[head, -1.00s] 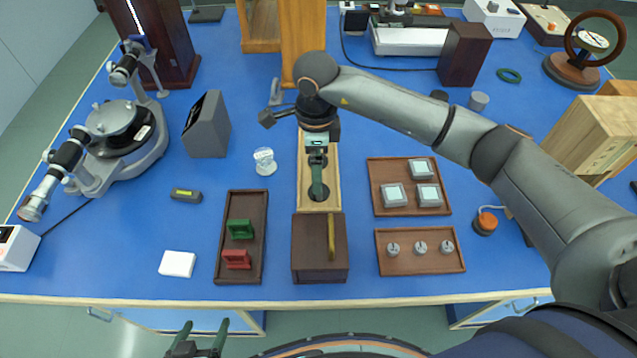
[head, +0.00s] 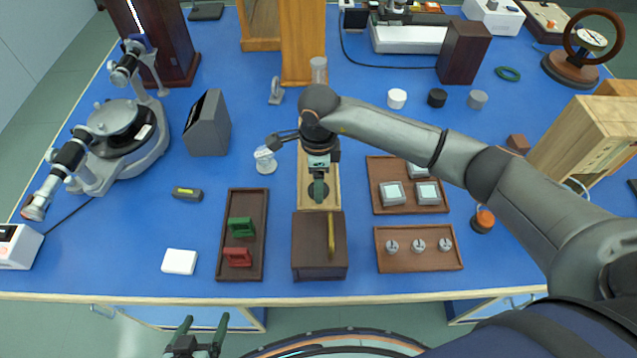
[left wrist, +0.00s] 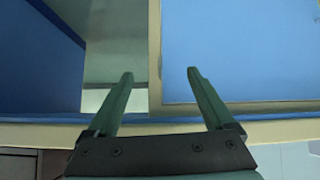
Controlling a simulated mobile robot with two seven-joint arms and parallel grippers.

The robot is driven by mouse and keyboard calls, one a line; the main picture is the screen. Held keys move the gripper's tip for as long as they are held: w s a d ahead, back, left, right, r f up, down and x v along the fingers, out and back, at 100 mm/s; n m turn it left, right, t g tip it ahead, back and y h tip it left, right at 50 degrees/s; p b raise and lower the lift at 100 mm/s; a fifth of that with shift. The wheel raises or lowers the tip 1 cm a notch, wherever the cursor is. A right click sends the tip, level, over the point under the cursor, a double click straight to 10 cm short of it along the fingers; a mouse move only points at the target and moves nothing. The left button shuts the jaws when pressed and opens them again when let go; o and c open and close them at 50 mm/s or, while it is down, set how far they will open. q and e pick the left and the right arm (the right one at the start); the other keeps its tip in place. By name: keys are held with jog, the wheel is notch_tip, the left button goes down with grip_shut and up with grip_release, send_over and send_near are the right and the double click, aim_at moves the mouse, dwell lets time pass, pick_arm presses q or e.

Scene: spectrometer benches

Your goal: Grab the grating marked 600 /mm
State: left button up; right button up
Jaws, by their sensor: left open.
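A green grating holder (head: 241,227) and a red grating holder (head: 238,257) stand in a long dark wooden tray (head: 228,276) at the front left of the bench. Their markings are too small to read, so I cannot tell which is the 600 /mm one. My left gripper (head: 206,321) is open and empty, in front of the bench edge, below and left of the tray. It also shows open in the left wrist view (left wrist: 160,73), near the table edge, with no grating in sight. My right gripper (head: 318,198) points down over a light wooden box; its finger gap is hidden.
A brown box (head: 318,270) with a yellow handle stands right of the grating tray. A white block (head: 179,262) lies left of it. Trays with square pieces (head: 381,205) and small weights (head: 420,268) lie further right. A grey spectrometer (head: 125,145) stands at left.

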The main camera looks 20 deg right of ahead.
jog(key=c, duration=1)
jog(key=shift+r, duration=0.1)
